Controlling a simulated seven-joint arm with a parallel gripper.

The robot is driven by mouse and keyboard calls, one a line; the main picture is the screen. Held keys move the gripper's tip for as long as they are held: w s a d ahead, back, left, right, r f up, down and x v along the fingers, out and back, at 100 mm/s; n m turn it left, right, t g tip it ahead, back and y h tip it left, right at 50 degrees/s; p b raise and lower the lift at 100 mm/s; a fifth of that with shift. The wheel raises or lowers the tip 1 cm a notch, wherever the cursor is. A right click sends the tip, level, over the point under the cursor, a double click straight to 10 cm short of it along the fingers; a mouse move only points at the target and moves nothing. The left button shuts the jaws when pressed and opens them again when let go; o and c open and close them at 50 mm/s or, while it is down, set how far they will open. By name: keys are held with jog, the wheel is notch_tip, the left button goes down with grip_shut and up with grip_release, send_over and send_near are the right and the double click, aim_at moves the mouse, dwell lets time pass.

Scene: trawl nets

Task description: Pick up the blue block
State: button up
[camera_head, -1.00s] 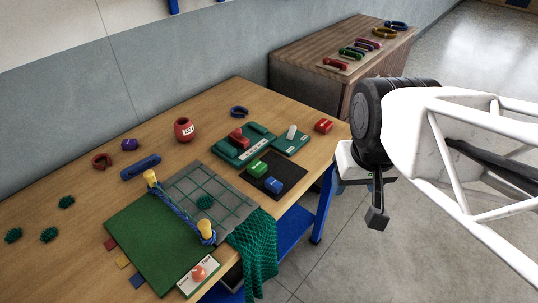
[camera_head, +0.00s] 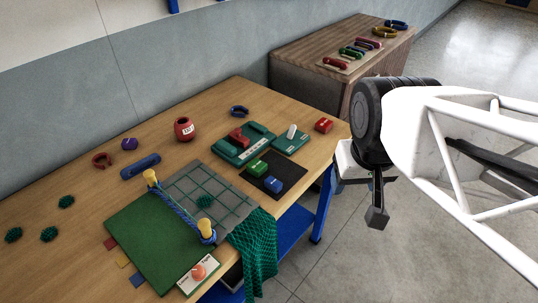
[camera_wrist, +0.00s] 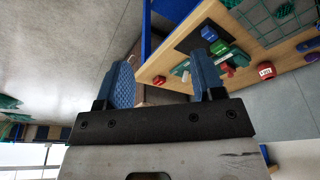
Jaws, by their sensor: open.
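The blue block (camera_head: 273,184) sits on a dark mat (camera_head: 252,180) near the front edge of the wooden table, next to a green block (camera_head: 258,168). In the wrist view the blue block (camera_wrist: 209,33) shows beyond the right finger, with the green block (camera_wrist: 220,47) beside it. My gripper (camera_head: 372,200) hangs off the table's right side, over the floor and apart from the blocks. Its two blue-padded fingers (camera_wrist: 163,80) are spread with nothing between them in the wrist view.
Behind the mat stand green trays (camera_head: 244,146) with a red piece (camera_head: 238,137). A red block (camera_head: 323,125) lies near the right edge. A grey grid board (camera_head: 196,189), yellow posts with blue rope (camera_head: 180,209) and green netting (camera_head: 254,250) lie left of the mat.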

jog(key=w+a+f+m+y, duration=0.8)
jog(key=a+f+m, duration=0.1)
jog(key=f+m, duration=0.15)
jog(key=m+t+y, duration=0.1)
jog(key=m+t, duration=0.5)
jog(key=m, duration=0.9)
send_near(275, 185)
jog(key=w+a, duration=0.2)
jog(key=shift+w+d+f+m, duration=0.1)
jog(key=shift+d+f+m, duration=0.15)
jog(key=shift+m, duration=0.4)
jog(key=shift+a, duration=0.1)
jog(key=shift+x, duration=1.25)
